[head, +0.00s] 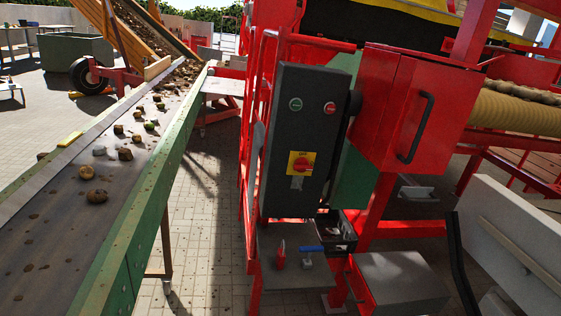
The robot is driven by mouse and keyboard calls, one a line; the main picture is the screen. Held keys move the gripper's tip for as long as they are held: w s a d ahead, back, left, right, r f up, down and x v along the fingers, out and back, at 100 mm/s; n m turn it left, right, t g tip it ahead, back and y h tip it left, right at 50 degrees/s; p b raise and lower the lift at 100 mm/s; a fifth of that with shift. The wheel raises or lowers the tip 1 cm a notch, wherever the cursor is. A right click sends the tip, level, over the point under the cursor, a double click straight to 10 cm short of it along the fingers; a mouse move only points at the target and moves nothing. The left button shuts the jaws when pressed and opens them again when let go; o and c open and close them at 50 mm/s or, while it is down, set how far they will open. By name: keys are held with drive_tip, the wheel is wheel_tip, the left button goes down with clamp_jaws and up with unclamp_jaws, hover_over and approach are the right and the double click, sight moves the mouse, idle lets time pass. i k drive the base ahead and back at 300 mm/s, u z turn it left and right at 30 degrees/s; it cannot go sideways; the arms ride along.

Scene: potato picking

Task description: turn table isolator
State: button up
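The isolator is a red rotary knob on a yellow plate (301,163), low on the front of a dark grey control box (275,186). The knob appears to stand at a slant, but it is too small to tell its setting. Above it on the same box are a round green button (295,104) and a round red button (330,108). The box is mounted upright on a red machine frame. My gripper is not in view, so its state and distance from the knob do not show.
A conveyor belt (110,185) with potatoes and stones slopes along the left. A red cabinet (409,110) with a black handle stands right of the control box. Below are a red lever (280,254), a blue lever (311,248) and grey boxes (401,282). Paved floor (212,230) shows between.

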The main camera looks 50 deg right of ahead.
sight(300, 164)
drive_tip(key=u, duration=0.05)
drive_tip(key=i, duration=1.2)
drive_tip(key=z, duration=1.7)
